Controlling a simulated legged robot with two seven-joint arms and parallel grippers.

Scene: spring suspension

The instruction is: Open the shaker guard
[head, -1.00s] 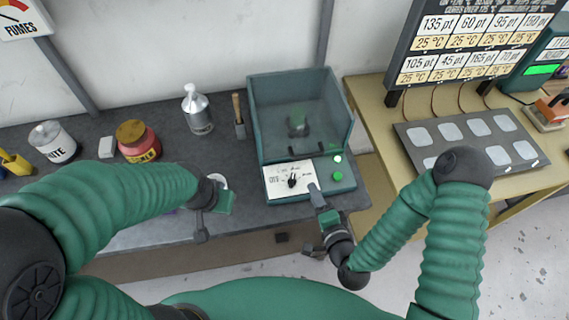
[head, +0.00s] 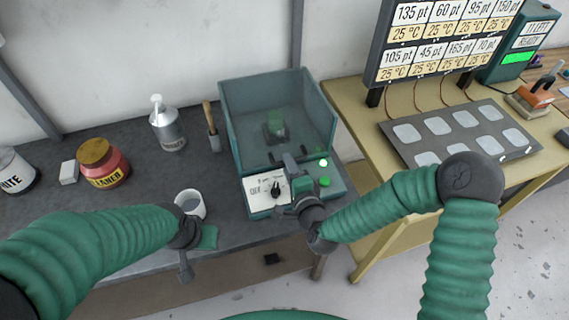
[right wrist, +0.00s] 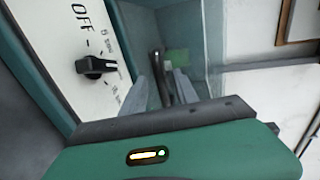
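The guard looks down, and a small green block shows inside. A dark handle bar (right wrist: 158,72) is at the guard's front. My right gripper (head: 293,162) is over the front panel, close to the guard's front edge. In the right wrist view its grey fingers (right wrist: 160,90) are apart, with the dark bar between or just beyond them; contact is unclear. My left gripper (head: 200,240) hangs by the bench's front edge, its fingers unclear.
A white cup (head: 190,205) stands near my left gripper. A red jar (head: 103,165), a metal pump bottle (head: 167,128) and a wooden-handled tool (head: 211,125) stand left of the shaker. A yellow table (head: 350,120) with a padded plate (head: 455,130) is to the right.

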